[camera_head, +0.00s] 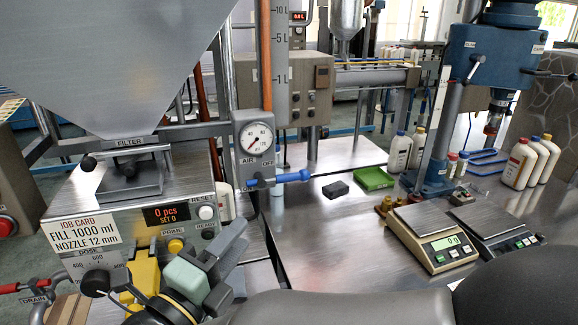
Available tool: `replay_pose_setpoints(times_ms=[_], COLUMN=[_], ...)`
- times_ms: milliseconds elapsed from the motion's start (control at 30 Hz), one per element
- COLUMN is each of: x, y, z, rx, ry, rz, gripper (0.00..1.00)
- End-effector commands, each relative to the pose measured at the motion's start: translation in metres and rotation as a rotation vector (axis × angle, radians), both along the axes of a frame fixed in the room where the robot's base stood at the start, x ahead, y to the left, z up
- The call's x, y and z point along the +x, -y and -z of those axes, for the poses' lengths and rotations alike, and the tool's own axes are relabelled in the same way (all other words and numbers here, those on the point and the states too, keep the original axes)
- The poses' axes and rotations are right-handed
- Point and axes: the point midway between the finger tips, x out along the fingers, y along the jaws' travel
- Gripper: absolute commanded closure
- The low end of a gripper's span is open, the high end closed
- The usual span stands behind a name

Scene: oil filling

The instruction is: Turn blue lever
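The blue lever (292,177) sticks out to the right from the lower edge of the grey gauge box (256,150), lying about level. The box carries a round white dial and the labels AIR and OFF; a smaller blue part (252,184) shows at its lower left. My gripper (208,262) is at the lower left, in front of the filling machine's panel. It is below and left of the lever, apart from it. Its grey and pale green parts overlap, so its opening is unclear. Nothing is visibly held in it.
The filling machine (150,205) with its large hopper (120,60) fills the left. A green tray (373,178) and dark block (335,189) sit on the steel table (330,245). Scales (435,235), bottles (520,165) and a blue drill press (485,60) stand right.

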Motion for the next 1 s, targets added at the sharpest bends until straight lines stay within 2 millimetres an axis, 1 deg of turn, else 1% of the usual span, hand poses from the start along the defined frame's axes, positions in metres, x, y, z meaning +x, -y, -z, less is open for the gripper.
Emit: replay_pose_setpoints(times_ms=[67,167,700,833,1000], x=[0.005,0.017,0.118,0.135,0.147], y=[0.004,0.011,0.066,0.075,0.082], z=[-0.003,-0.006,-0.021,-0.023,-0.023], rx=[0.001,-0.001,-0.002,-0.001,-0.002], ry=[0.003,0.002,0.000,0.001,0.000], rz=[0.007,0.008,0.007,0.005,0.003], gripper=[0.63,0.63,0.63,0.63,0.63])
